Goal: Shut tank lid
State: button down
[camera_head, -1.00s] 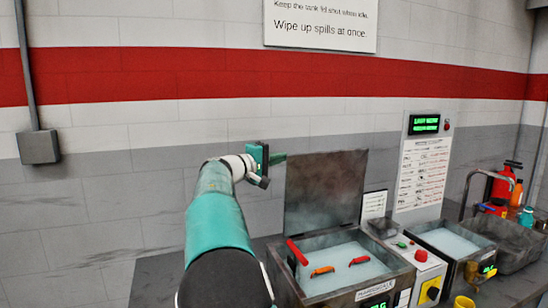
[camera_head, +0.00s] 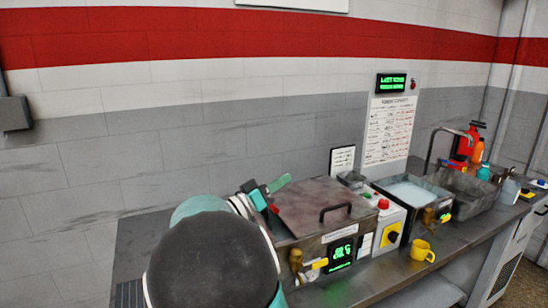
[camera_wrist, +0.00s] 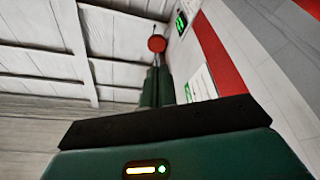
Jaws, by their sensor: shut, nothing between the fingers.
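The tank lid (camera_head: 312,208) is a dark grey-brown plate with a black bar handle (camera_head: 336,211). In the head view it lies down over the tank (camera_head: 312,256), whose inside is hidden; I cannot tell if a small gap is left at the rim. My gripper (camera_head: 280,184) is at the lid's back left corner, close to or just above it; contact is unclear. Its green fingers (camera_wrist: 157,88) are together and empty in the wrist view. My arm hides the tank's left side.
A yellow mug (camera_head: 420,251) stands near the counter's front. A lit display (camera_head: 391,83) hangs on the wall.

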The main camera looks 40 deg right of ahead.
jog(key=s+f+m, duration=0.1)
jog(key=f, duration=0.2)
jog(key=s+f+m+g, duration=0.1)
jog(key=f+m, duration=0.1)
jog(key=f, duration=0.1)
jog(key=s+a+f+m+g, duration=0.1)
jog(key=f, duration=0.2)
jog(key=shift+s+f, duration=0.1)
jog(key=shift+s, duration=0.3)
jog(key=shift+s+f, duration=0.15)
jog(key=shift+f, duration=0.65)
jog(key=shift+r, duration=0.3)
notch_tip(320, 180, up, 2)
jog(key=shift+r+m, duration=0.2)
jog(key=shift+m, duration=0.1)
jog(key=s+a+r, duration=0.8)
jog(key=s+r, duration=0.2)
jog(key=s, duration=0.1)
jog(key=shift+a, duration=0.35)
